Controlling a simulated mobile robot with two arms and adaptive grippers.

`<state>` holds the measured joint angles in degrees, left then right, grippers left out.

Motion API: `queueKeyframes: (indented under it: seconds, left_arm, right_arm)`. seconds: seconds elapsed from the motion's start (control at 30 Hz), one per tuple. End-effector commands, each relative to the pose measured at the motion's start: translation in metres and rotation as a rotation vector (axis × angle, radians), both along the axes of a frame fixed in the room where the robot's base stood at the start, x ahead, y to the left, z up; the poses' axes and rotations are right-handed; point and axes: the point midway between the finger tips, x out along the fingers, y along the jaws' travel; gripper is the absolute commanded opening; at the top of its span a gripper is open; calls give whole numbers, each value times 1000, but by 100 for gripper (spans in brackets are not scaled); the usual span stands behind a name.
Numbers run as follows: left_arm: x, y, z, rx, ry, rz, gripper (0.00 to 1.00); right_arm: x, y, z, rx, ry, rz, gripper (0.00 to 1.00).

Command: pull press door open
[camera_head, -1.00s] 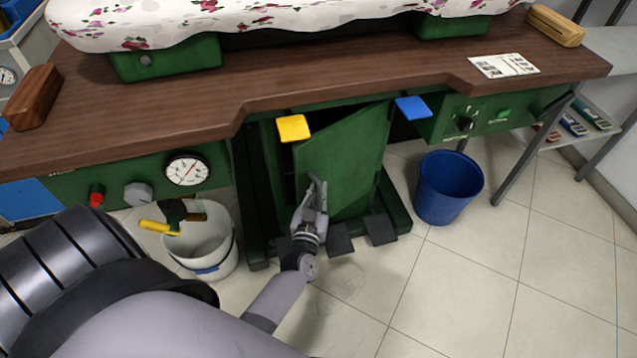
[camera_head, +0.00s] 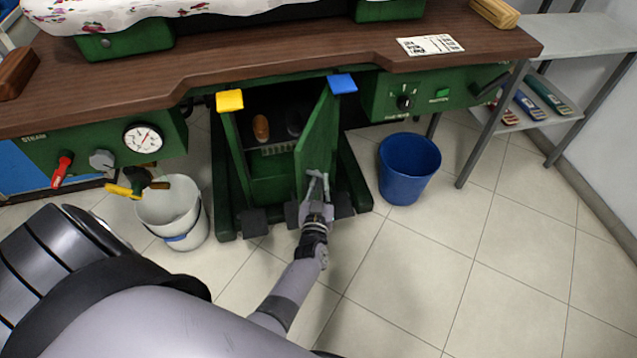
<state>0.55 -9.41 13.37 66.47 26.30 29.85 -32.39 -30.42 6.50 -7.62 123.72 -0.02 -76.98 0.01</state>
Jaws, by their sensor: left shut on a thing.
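The green press door (camera_head: 318,139) stands swung outward below the wooden worktop, hinged on its right side. Its opening shows a dark cabinet inside with a brown object (camera_head: 261,127), a dark rounded object (camera_head: 294,122) and a slotted panel. My left gripper (camera_head: 317,183) is at the door's lower free edge, shut on the door. The exact contact at the fingertips is small and partly hidden. My right gripper is not in view.
A blue bucket (camera_head: 408,169) stands on the floor right of the door. Dark pedals (camera_head: 254,222) sit at the cabinet's base. Tiled floor in front is clear.

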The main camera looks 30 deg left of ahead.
Motion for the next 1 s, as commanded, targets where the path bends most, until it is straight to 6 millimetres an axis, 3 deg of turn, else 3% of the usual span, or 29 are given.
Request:
queueKeyframes:
  seconds: [0.43,0.47,0.6,1.0]
  left_arm:
    - [2,2,1,4,-3,11,0]
    - [2,2,1,4,-3,11,12]
    - [1,1,1,3,-2,10,20]
    - [1,1,1,1,-2,9,20]
  right_arm:
    - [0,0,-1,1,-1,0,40]
    - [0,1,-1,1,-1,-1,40]
    - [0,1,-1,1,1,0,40]
    - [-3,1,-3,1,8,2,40]
